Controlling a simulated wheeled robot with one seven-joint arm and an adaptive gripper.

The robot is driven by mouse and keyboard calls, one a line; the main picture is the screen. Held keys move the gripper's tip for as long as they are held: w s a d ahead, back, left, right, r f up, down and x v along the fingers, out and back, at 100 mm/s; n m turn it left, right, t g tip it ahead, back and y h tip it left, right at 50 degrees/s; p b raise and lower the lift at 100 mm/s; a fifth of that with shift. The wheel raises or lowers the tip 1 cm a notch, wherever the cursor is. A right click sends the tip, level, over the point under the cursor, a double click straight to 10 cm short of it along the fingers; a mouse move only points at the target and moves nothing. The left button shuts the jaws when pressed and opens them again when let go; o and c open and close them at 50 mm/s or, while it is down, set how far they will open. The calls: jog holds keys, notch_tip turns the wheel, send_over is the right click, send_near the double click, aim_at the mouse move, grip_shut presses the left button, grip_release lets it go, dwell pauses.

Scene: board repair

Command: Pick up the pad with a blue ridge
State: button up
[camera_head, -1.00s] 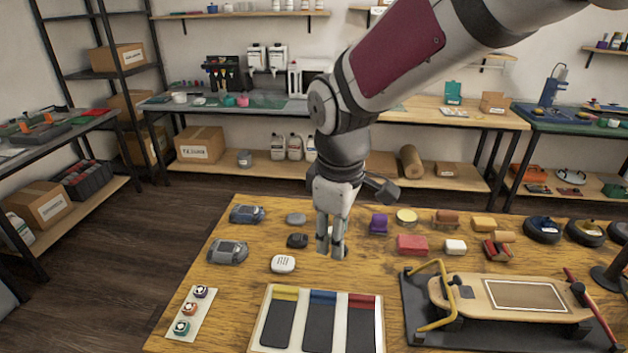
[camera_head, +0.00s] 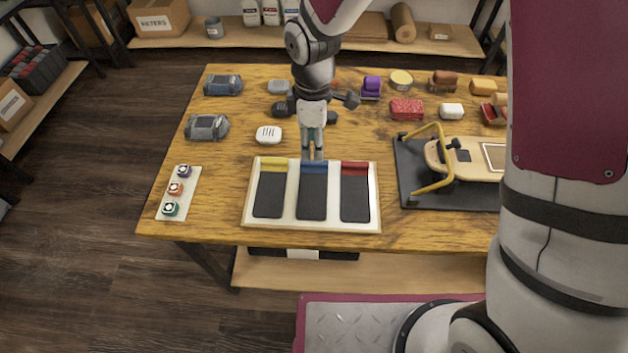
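The pad with a blue ridge (camera_head: 313,195) is a dark strip with a blue bar across its far end. It lies in the middle compartment of a cream tray (camera_head: 254,224) on the table. A dark pad with a yellow ridge (camera_head: 269,195) lies to its left and one with a red ridge (camera_head: 355,197) to its right. My gripper (camera_head: 312,155) points down at the far end of the blue-ridged pad, its fingertips overlapping the tray's far rim and close to the blue ridge. I cannot tell whether they touch it, or how wide the small fingers are apart.
A dark mat (camera_head: 410,190) with a skateboard deck and yellow bar lies right of the tray. A white card (camera_head: 160,211) with three round pieces lies left. A white rounded block (camera_head: 269,134) and several small items stand behind. The wooden table's (camera_head: 222,165) front strip is clear.

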aim_at(313, 188)
jog(key=shift+s+d+f, duration=0.1)
jog(key=shift+f, duration=1.4)
jog(key=shift+d+f, duration=0.1)
jog(key=shift+f, duration=1.35)
jog(key=shift+c, duration=0.3)
grip_shut()
